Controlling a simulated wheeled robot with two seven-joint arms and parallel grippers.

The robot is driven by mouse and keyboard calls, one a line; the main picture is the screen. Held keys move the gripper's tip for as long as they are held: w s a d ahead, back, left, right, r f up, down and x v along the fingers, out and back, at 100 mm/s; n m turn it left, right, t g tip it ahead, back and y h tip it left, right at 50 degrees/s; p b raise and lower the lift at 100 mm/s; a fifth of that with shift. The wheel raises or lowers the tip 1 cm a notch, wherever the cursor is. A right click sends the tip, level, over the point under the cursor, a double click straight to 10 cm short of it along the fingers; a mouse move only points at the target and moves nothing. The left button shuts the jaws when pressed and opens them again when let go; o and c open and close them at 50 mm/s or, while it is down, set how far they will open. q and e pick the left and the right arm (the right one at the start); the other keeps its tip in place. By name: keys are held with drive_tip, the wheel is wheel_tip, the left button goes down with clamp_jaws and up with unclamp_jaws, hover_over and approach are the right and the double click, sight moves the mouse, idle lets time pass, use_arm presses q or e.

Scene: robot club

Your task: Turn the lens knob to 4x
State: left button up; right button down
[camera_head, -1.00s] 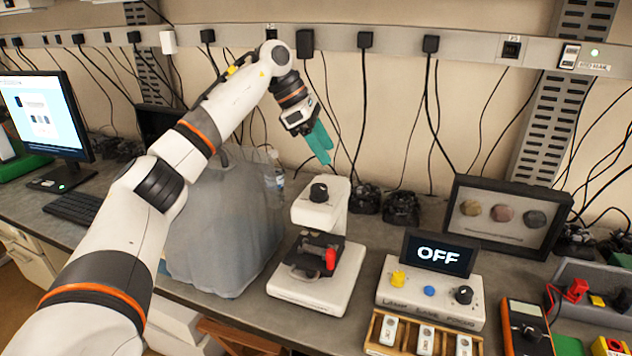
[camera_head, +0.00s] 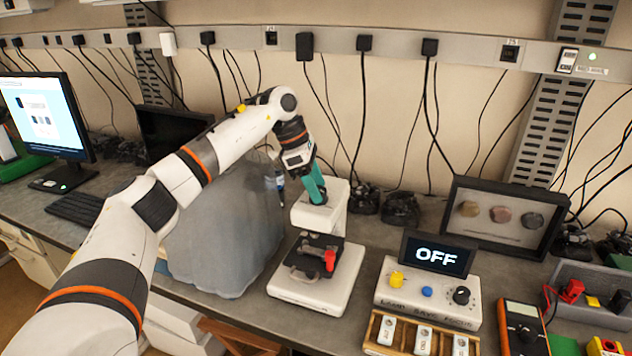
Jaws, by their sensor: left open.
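The white microscope (camera_head: 325,222) stands on the grey bench at the picture's middle. Its black knob on top is now mostly hidden behind my left gripper's teal fingers. My left gripper (camera_head: 316,190) points down at the top of the microscope, with its fingers at the knob; it is open. I cannot tell whether the fingers touch the knob. The microscope's stage (camera_head: 308,258) is black, with a red part (camera_head: 330,260) at its right. The knob's markings are too small or hidden to read. My right gripper is not in view.
A control box (camera_head: 420,296) with coloured buttons and a display (camera_head: 437,254) reading OFF stands right of the microscope. A wooden tray (camera_head: 372,330) of slides lies before it. A grey covered bulk (camera_head: 225,225) is close on the left, beside my arm. A framed rock display (camera_head: 500,222) stands behind.

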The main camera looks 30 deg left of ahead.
use_arm(q)
drive_tip(key=shift+f, duration=0.2)
drive_tip(key=shift+c, duration=0.3)
drive_tip(key=shift+d, duration=0.1)
drive_tip(key=c, duration=0.9)
drive_tip(key=shift+c, duration=0.2)
